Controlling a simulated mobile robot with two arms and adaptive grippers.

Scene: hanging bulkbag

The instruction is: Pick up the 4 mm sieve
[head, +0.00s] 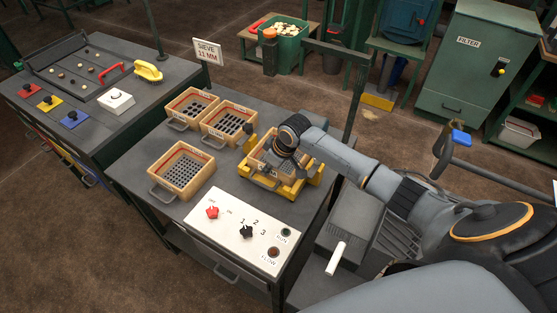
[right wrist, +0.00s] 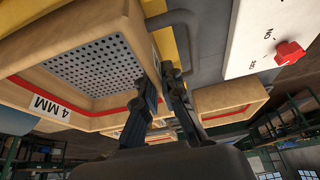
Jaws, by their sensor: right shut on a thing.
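The 4 mm sieve (right wrist: 95,65) is a wooden-framed box with a fine perforated plate, a red inner line and a "4 MM" label (right wrist: 50,107) in the right wrist view. In the head view it appears to be the wooden frame (head: 262,160) at the yellow cradle (head: 272,185), partly hidden by my right wrist. My right gripper (right wrist: 165,85) is shut on the sieve's wooden side wall, with a dark finger on either side. In the head view its fingers (head: 275,158) are mostly covered by the wrist. My left gripper is not in view.
Three more wooden sieves (head: 190,107), (head: 228,124), (head: 181,170) stand left of the cradle. A white control panel (head: 240,234) with red and black knobs lies in front. A "SIEVE 11 MM" sign (head: 207,51) stands behind. A dark post (head: 353,95) rises behind my right arm.

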